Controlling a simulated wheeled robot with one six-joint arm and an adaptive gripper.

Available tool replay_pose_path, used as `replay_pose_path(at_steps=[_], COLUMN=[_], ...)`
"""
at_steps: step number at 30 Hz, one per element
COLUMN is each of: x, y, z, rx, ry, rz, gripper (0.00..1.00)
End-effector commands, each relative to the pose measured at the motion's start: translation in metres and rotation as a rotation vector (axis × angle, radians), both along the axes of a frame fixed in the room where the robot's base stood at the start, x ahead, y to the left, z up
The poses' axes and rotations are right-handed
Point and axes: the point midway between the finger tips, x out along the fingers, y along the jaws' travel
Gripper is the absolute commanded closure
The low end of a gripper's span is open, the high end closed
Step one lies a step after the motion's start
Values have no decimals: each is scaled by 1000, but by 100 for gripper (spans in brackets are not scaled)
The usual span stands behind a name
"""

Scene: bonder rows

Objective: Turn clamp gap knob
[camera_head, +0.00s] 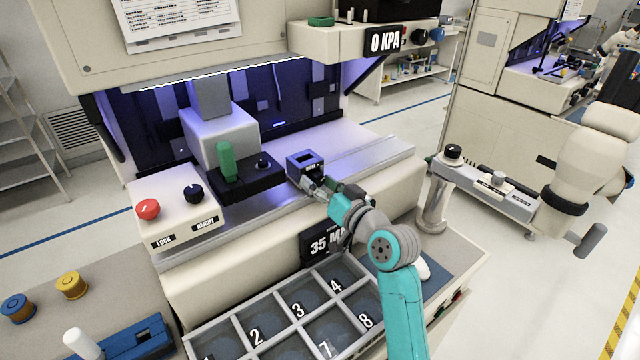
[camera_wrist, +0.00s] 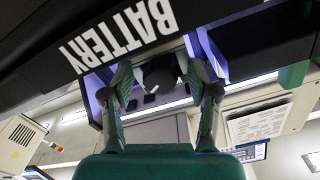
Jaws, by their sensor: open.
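My gripper (camera_head: 305,183) reaches in from the right over the machine's ledge. In the wrist view its two fingers (camera_wrist: 160,88) are spread apart. A dark round knob (camera_wrist: 158,72) with a white mark shows between the fingertips; I cannot tell whether they touch it. In the head view a small black knob (camera_head: 263,163) stands on a black block (camera_head: 245,186) beside an upright green handle (camera_head: 226,160), left of my gripper. No clamp gap label is readable.
A dark box with a window (camera_head: 305,163) stands just behind my gripper. A dark surface marked BATTERY (camera_wrist: 118,38) is close in the wrist view. The red LOCK knob (camera_head: 148,209) and black HEIGHT knob (camera_head: 193,191) are farther left. A numbered tray (camera_head: 262,348) lies below.

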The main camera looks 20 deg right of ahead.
Motion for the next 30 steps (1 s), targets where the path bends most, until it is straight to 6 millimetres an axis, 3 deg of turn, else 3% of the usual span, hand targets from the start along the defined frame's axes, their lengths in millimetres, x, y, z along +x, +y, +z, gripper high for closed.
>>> replay_pose_path(at_steps=[6, 13, 14, 23, 30], x=[0, 0, 0, 0, 0], y=[0, 0, 0, 0, -1], z=[0, 0, 0, 0, 0], rx=[0, 0, 0, -27, -145], ry=[0, 0, 0, -9, -47], rz=[0, 0, 0, 0, 0], gripper=[40, 98, 100, 100, 100])
